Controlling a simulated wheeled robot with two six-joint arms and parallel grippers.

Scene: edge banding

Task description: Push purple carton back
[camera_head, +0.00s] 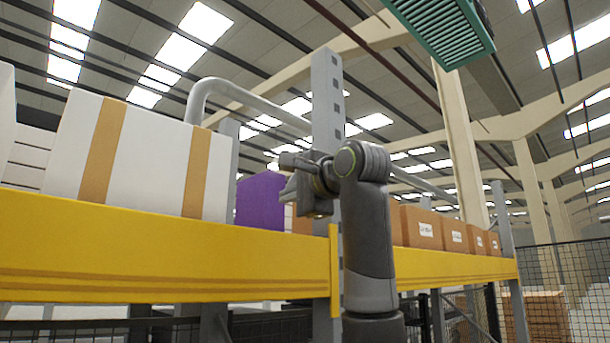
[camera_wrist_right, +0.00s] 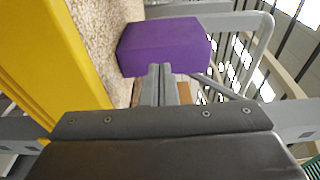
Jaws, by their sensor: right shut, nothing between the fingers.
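The purple carton (camera_head: 260,200) sits on the high shelf behind the yellow beam, right of the white boxes in the head view. In the right wrist view the purple carton (camera_wrist_right: 165,45) lies just past the fingertips, on a speckled shelf board (camera_wrist_right: 92,25). My right gripper (camera_head: 290,180) is raised to shelf height, beside the carton's right part and partly covering it. In the wrist view my right gripper (camera_wrist_right: 157,72) is shut and empty, its tips at the carton's lower edge. I cannot tell whether they touch it. My left gripper is not in view.
The yellow beam (camera_head: 150,250) runs along the shelf front. A grey rack post (camera_head: 327,110) rises behind my right arm. White boxes with tan bands (camera_head: 140,155) stand left of the carton. Brown boxes (camera_head: 422,228) stand to the right. A grey rail (camera_head: 240,95) curves above.

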